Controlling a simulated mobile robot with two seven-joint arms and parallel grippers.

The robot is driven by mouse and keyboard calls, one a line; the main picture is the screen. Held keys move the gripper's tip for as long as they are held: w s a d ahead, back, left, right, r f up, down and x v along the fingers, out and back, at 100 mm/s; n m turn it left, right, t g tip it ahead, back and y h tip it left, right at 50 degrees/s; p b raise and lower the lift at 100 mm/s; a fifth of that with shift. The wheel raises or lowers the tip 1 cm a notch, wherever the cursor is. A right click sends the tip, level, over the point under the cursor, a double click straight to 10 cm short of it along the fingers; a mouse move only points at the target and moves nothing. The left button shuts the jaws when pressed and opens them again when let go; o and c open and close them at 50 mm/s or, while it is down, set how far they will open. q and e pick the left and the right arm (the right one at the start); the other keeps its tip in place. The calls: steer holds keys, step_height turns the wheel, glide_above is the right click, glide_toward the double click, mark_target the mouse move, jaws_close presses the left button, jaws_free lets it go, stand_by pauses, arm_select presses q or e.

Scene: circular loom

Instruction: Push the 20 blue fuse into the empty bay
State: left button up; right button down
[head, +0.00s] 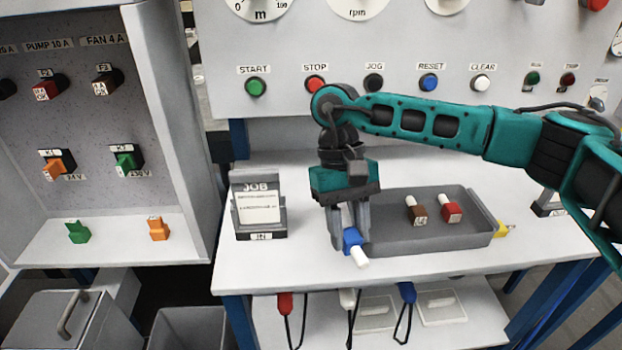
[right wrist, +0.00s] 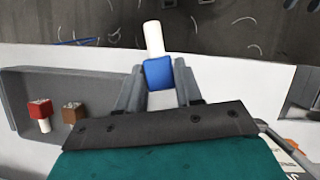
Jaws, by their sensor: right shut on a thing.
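My right gripper (head: 350,236) is shut on the blue fuse (head: 353,244), in front of the tray's left end and above the bench. The fuse has a blue body and a white end that points down toward the bench's front edge. In the right wrist view the blue fuse (right wrist: 158,73) sits between the fingertips, its white end beyond them. The cabinet (head: 125,125) at the left has a red fuse (head: 46,90) under PUMP 10 A and a brown fuse (head: 103,85) under FAN 4 A. A dark bay (head: 6,89) is cut off at the left edge. My left gripper is out of view.
The grey tray (head: 430,237) holds a brown and a red fuse. A JOB card stand (head: 260,208) is left of my gripper. Green (head: 78,232) and orange (head: 158,229) parts lie on the cabinet shelf. The cabinet's side wall (head: 170,120) separates it from the button panel (head: 430,55).

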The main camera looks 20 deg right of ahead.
steer(key=s+a+r+n+t+h, duration=0.1)
steer(key=s+a+r+n+h, duration=0.15)
steer(key=a+r+n, duration=0.85)
steer(key=w+a+f+n+t+h, duration=0.1)
steer(key=w+a+f+t, duration=0.15)
steer(key=a+f, duration=0.35)
steer(key=s+d+r+m+g+y, duration=0.2)
steer(key=d+r+m+g, duration=0.1)
steer(key=d+r+m, duration=0.55)
steer(key=w+a+m+y, duration=0.1)
steer(key=w+a+m, duration=0.2)
steer(key=a, duration=0.7)
steer(key=shift+w+a+r+m, duration=0.2)
steer(key=shift+w+a+m, duration=0.15)
steer(key=shift+w, duration=0.5)
steer(key=shift+d+g+y, duration=0.1)
steer(key=shift+g+y, duration=0.15)
